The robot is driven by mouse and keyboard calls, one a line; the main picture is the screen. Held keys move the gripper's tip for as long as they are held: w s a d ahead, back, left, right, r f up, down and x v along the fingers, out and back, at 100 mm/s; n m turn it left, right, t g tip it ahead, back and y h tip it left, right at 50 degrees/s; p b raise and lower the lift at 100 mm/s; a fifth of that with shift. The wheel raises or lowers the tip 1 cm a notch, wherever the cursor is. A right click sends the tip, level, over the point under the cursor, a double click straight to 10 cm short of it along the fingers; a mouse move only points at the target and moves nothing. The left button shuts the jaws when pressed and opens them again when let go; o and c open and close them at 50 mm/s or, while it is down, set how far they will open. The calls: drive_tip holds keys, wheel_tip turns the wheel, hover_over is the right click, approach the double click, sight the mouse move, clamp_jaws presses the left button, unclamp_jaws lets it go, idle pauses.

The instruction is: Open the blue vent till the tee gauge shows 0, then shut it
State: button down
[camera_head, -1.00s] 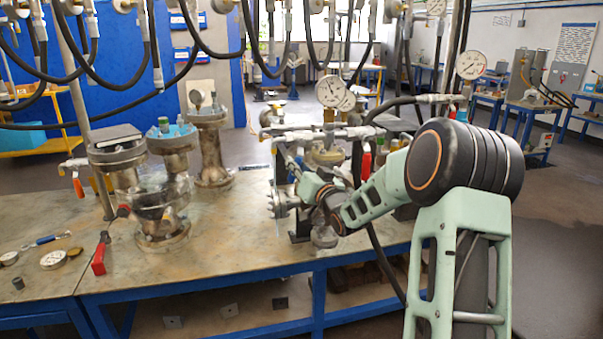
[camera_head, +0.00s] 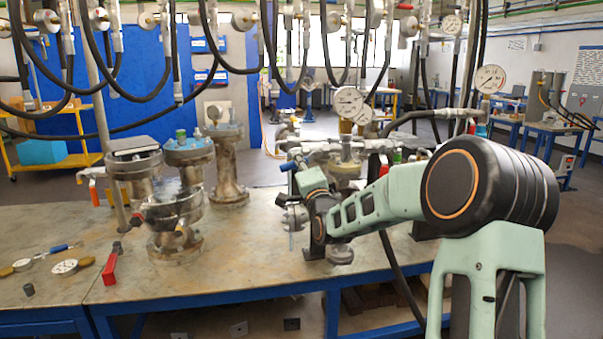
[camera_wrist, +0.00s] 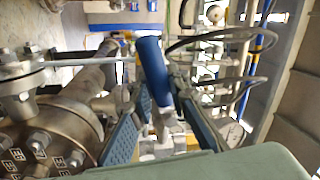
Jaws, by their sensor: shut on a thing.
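The blue vent handle (camera_wrist: 152,68) stands between my fingertips in the wrist view, slightly tilted. My gripper (camera_wrist: 160,88) is shut on it. In the head view a small piece of the blue handle (camera_head: 289,166) shows at the left of my gripper (camera_head: 300,172), which is mostly hidden by my wrist. The vent body is largely hidden by my fingers. Two round white gauges, one in front (camera_head: 348,100) and one behind (camera_head: 362,116), stand above the pipework. Another gauge (camera_head: 491,78) is farther right. I cannot tell which is the tee gauge; their needles are too small to read.
A flanged vessel (camera_wrist: 62,125) lies close left of my fingers in the wrist view. Red-handled valves (camera_head: 384,165) stand by the pipework. Black hoses (camera_head: 205,70) hang overhead.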

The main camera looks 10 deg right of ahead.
drive_tip(key=shift+a+r+m+h+b, duration=0.1)
drive_tip(key=shift+r+m+h+b, duration=0.3)
drive_tip(key=shift+m, duration=0.6)
drive_tip(key=shift+a+r+m+h+b, duration=0.15)
drive_tip(key=shift+r+m, duration=0.35)
drive_tip(key=shift+m, duration=0.5)
drive_tip(key=shift+d, duration=0.1)
drive_tip(key=c, duration=1.8)
unclamp_jaws()
drive_tip(key=shift+r, duration=0.1)
drive_tip(key=shift+s, duration=0.1)
drive_tip(key=s, duration=0.4)
drive_tip(key=s+f, duration=0.1)
drive_tip(key=s, duration=0.2)
drive_tip(key=s+f, duration=0.1)
drive_tip(key=s, duration=0.3)
drive_tip(key=shift+s+f, duration=0.2)
drive_tip(key=shift+s, duration=0.1)
